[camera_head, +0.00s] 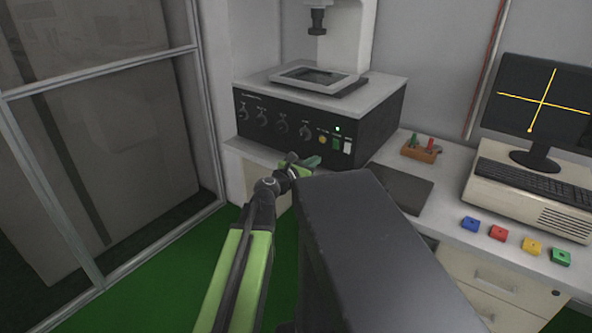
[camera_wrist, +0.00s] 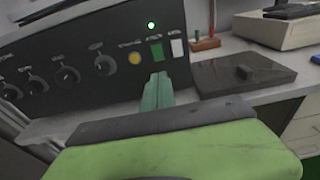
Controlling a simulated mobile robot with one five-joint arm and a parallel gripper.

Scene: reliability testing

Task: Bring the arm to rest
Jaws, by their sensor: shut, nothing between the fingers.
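My gripper (camera_head: 308,162) is at the end of my green and black arm, in front of the black control panel of a bench machine (camera_head: 262,118). The gripper is shut with nothing in it. In the wrist view its green fingers (camera_wrist: 157,91) are together, pointing toward the panel just below a lit green light, a green switch (camera_wrist: 156,51) and a white switch (camera_wrist: 177,48). I cannot tell whether the fingertips touch the panel. My arm is stretched forward from the lower middle of the head view.
Right of the gripper lies a dark flat plate (camera_head: 402,189) on the white bench. Behind it stands a wooden holder (camera_head: 421,153) with red and green pegs. Several coloured blocks line the bench front, near a computer (camera_head: 528,190). A glass partition (camera_head: 100,95) stands left; green floor is open between.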

